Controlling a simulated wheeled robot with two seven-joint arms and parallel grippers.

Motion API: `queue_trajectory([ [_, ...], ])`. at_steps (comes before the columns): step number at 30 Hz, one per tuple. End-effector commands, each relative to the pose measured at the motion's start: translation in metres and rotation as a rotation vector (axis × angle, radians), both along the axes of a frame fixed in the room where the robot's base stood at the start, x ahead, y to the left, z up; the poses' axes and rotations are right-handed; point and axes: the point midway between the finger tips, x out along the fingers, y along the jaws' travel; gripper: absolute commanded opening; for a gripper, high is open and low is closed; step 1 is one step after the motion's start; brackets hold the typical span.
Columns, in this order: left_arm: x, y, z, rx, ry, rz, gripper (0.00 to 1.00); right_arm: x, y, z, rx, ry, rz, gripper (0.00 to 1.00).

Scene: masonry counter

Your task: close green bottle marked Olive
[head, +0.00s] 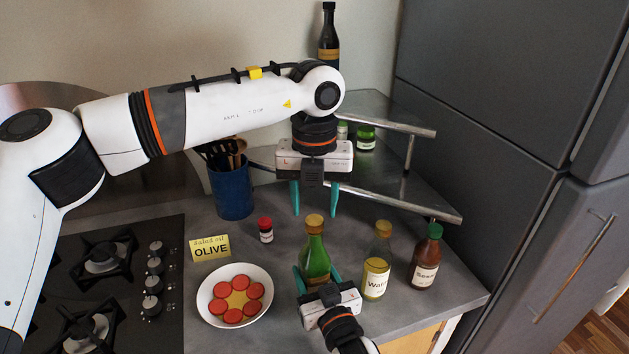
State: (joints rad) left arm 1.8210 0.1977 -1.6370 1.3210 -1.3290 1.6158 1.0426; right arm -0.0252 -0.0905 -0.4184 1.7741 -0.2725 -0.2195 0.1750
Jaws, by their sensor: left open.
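The green bottle (315,255) stands upright on the grey counter, with a gold-coloured cap (314,224) at its mouth. I cannot tell how tightly the cap sits. My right gripper (318,279) comes from the front, its teal fingers on both sides of the bottle's body, seemingly shut on it; the gripper hides the bottle's lower part and most of its label. My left gripper (314,213) points down above the bottle. Its fingers are apart and empty, just over the cap. A yellow card (210,248) reading "Salad oil OLIVE" stands to the left.
A bottle of yellow oil (376,270) and a brown bottle with green cap (425,257) stand close on the right. A plate (212,308) with red slices, a small red-capped jar (265,230) and a blue utensil pot (232,188) are left. A corner shelf (405,200) is behind.

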Motion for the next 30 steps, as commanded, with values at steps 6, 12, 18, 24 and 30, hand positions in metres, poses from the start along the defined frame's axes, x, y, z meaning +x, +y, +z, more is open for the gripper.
queue_trajectory([
  [6, 0.0, 0.0, -0.025, 0.0, 0.0, -0.001, 0.47, 0.0, 0.0, -0.001, 0.0, 0.002, 0.0, 0.0],
  [12, 0.0, 0.0, -0.03, 0.0, -0.001, 0.0, 0.47, 0.0, 0.0, -0.001, 0.0, 0.002, 0.0, 0.0],
  [18, 0.0, 0.0, -0.03, 0.0, -0.001, 0.0, 0.44, 0.0, 0.0, -0.001, 0.0, 0.002, 0.0, 0.0],
  [24, 0.0, 0.0, -0.03, 0.0, -0.001, 0.0, 0.11, 0.0, 0.0, -0.001, 0.0, 0.002, 0.0, 0.0],
  [30, 0.0, 0.0, -0.029, 0.0, -0.001, 0.0, 0.01, 0.0, 0.0, -0.001, 0.0, 0.002, 0.0, 0.0],
])
